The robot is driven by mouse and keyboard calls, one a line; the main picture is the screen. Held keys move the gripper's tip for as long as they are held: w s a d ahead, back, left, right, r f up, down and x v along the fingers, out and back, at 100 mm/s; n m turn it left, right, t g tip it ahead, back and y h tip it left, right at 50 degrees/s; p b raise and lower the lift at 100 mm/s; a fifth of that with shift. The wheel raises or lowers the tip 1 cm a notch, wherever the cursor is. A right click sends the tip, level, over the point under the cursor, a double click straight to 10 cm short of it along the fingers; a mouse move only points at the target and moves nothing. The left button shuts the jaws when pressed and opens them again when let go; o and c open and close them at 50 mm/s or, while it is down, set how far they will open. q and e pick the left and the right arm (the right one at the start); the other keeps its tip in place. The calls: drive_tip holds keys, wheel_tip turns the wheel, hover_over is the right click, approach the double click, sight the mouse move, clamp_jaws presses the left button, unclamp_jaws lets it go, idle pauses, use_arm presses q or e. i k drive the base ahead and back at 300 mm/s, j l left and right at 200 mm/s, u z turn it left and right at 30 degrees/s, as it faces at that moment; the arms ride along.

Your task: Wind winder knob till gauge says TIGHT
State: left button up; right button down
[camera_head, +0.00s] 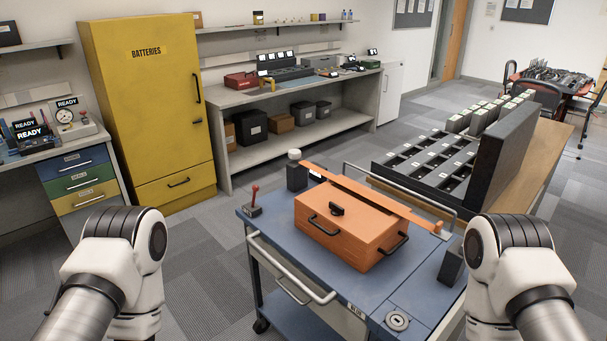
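A blue-topped cart (270,229) stands in front of me with an orange box (350,232) on it. An orange strap (375,194) runs over the box from the back left to the right side. At its back-left end is a dark post (297,176) with a pale round knob (294,154) on top, which looks like the winder. A small pale plate (317,174) beside it may be the gauge; its writing is too small to read. My white arm links show at lower left and lower right, apart from the cart. Both grippers are out of view.
A red lever (255,196) stands at the cart's left corner, and a dark block (451,263) at its right side. A black slotted rack (430,166) is on the table beyond. A yellow cabinet (150,80) and a workbench (235,97) stand behind. Floor left of the cart is clear.

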sight(292, 154)
drive_tip(key=i+j+z, duration=0.15)
drive_tip(key=z, duration=0.2)
drive_tip(key=i+j+z, duration=0.1)
drive_tip(key=j+z, duration=0.65)
drive_tip(key=i+l, duration=0.05)
drive_tip(key=l, duration=0.05)
